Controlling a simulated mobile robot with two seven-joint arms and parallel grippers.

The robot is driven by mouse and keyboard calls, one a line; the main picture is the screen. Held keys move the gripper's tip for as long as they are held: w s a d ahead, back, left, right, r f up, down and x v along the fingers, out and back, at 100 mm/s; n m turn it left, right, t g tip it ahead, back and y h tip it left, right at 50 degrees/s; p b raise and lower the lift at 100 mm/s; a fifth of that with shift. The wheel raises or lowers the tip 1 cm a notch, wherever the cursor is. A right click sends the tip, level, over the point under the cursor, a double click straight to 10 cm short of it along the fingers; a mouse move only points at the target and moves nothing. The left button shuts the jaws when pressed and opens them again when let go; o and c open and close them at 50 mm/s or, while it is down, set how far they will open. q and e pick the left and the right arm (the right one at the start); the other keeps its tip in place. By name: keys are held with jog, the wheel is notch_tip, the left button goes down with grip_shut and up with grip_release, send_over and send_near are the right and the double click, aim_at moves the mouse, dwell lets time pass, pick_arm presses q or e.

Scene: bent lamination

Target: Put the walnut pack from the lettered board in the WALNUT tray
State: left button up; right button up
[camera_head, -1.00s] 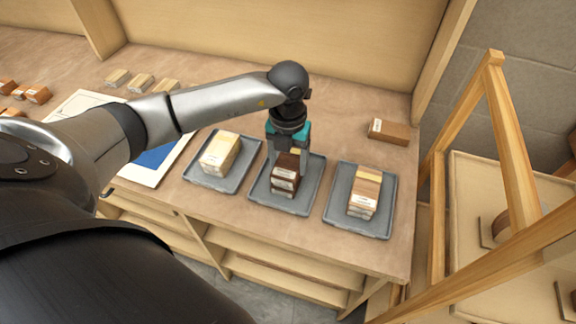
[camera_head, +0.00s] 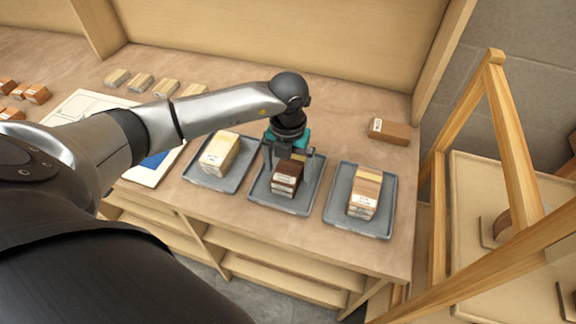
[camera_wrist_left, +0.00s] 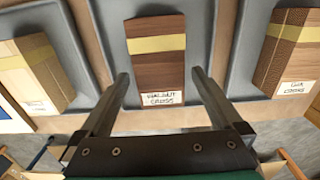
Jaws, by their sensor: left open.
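The dark brown walnut packs (camera_head: 286,182) form a stack in the middle grey tray (camera_head: 256,196). In the left wrist view the top pack (camera_wrist_left: 157,65) has a pale yellow band and a white label that seems to read WALNUT CROSS. My left gripper (camera_head: 289,168) is open over this stack, with one finger on each side of it, apart from the pack in the wrist view. The lettered board (camera_head: 82,106), white with a blue part, lies at the left, partly hidden behind my left arm. My right gripper is not in view.
The left tray (camera_head: 238,181) holds pale packs (camera_head: 219,153); the right tray (camera_head: 337,211) holds light brown packs (camera_head: 365,193). A brown block (camera_head: 390,131) lies at the back right. Small blocks lie at the back left. A wooden frame (camera_head: 510,150) stands to the right.

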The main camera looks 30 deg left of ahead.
aim_at(288, 170)
pick_arm(q)
notch_tip(288, 170, up, 12)
jog(key=shift+r+p, duration=0.15)
jog(key=shift+p, duration=0.15)
dwell(0.3)
